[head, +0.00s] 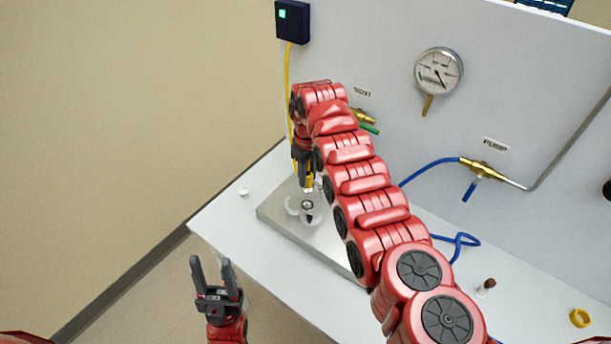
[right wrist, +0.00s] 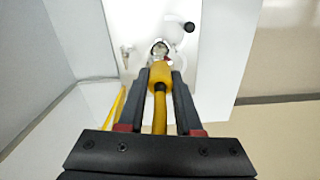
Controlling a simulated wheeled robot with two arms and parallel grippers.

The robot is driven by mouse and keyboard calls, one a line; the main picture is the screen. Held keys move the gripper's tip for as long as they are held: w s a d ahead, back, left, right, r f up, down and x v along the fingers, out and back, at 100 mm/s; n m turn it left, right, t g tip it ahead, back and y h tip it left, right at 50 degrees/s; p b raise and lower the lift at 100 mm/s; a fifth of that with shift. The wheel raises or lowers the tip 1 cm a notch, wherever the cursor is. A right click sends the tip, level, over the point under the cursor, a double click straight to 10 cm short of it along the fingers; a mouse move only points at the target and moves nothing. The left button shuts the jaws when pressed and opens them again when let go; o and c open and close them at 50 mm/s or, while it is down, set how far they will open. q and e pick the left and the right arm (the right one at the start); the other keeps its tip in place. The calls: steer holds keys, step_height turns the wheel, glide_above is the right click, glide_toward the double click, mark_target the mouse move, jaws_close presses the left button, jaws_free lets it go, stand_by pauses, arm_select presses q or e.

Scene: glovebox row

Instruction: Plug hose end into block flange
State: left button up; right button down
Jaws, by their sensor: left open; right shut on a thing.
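My right gripper (head: 307,186) is shut on the yellow hose end (right wrist: 160,74), which points down. In the right wrist view the right gripper (right wrist: 157,88) has a finger on each side of it. The flange (head: 307,218) sits on the grey block (head: 272,212), just below the hose end; it also shows beyond the tip in the right wrist view (right wrist: 160,47). I cannot tell whether the tip touches the flange. The yellow hose (head: 287,72) hangs from a dark box. My left gripper (head: 212,272) is open and empty, in front of the bench.
The white bench (head: 240,222) holds a small white cap (head: 244,191), a brown stopper (head: 490,283) and a yellow ring (head: 580,318). A blue hose (head: 456,240) lies behind my right arm. The panel carries a gauge (head: 438,73) and a brass valve (head: 482,168).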

mark_target(308, 189)
steer(key=shift+f+b, duration=0.2)
steer(key=shift+b, duration=0.15)
steer(key=shift+f+b, duration=1.6)
steer(key=shift+f, duration=1.1)
steer(key=shift+b, duration=0.6)
steer(key=shift+f+b, duration=0.9)
steer(key=shift+f, duration=0.3)
steer(key=c, duration=0.5)
jaws_free()
steer(key=shift+r, duration=0.1)
